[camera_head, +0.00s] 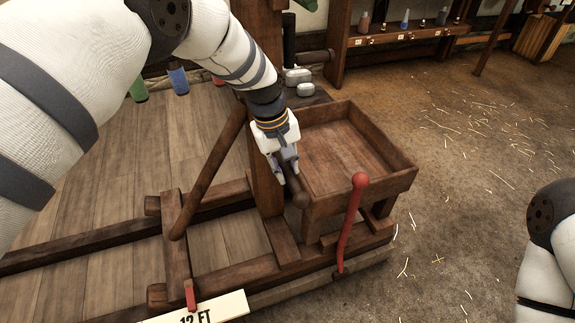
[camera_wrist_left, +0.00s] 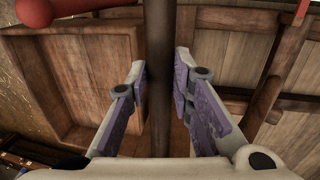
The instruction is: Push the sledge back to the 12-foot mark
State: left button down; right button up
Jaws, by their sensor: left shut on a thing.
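The wooden sledge (camera_head: 283,248) sits on dark rails (camera_head: 85,245), with an upright post, a slanted brace and a shallow box on it. My left gripper (camera_head: 287,165) is shut on the dark push bar (camera_head: 299,192) beside the post. In the left wrist view, the bar (camera_wrist_left: 160,75) runs between the purple-padded fingers (camera_wrist_left: 158,95). A white sign reading 12 FT (camera_head: 228,306) stands at the bottom edge, partly cut off. A red peg (camera_head: 190,294) at the sledge's left end is just above the sign's lettering. My right gripper is out of view.
A red lever (camera_head: 351,220) rises at the sledge's near right side, in front of the box (camera_head: 390,180). Grey weights (camera_head: 298,76) lie behind the box. A bench with small items (camera_head: 400,35) stands at the back. The straw-strewn floor (camera_head: 460,170) to the right is clear.

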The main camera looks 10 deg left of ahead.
pick_arm(q)
jog(key=shift+w+d+r, duration=0.1)
jog(key=shift+w+d, duration=0.05)
jog(key=shift+d, duration=0.1)
jog(key=c, duration=1.4)
grip_release()
jog(key=shift+d, duration=0.1)
jog(key=shift+r, duration=0.2)
jog(key=r, duration=0.3)
jog(key=s+a+r, duration=0.1)
jog(key=r, duration=0.3)
jog(key=a+r, duration=0.1)
jog(key=r, duration=0.3)
jog(key=shift+s+r, duration=0.15)
